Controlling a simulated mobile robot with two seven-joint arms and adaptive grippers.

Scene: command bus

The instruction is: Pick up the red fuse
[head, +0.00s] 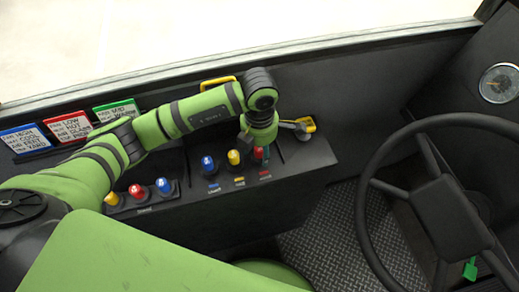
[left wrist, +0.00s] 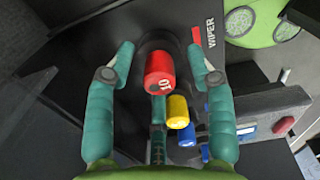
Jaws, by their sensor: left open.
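The red fuse (left wrist: 160,70), a red cylinder marked 10, stands on the dark panel beside a red WIPER label in the left wrist view. In the head view the red fuse (head: 259,154) is partly hidden behind my left gripper (head: 248,140). In the left wrist view my left gripper (left wrist: 161,55) is open, with one finger on each side of the red fuse and a gap on both sides. My right gripper is not in view.
A yellow fuse (head: 234,157) and a blue fuse (head: 207,163) stand in the same row. Another yellow, red and blue group (head: 137,191) stands to the left. A yellow-handled object (head: 303,126) lies to the right, and the steering wheel (head: 440,205) is farther right.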

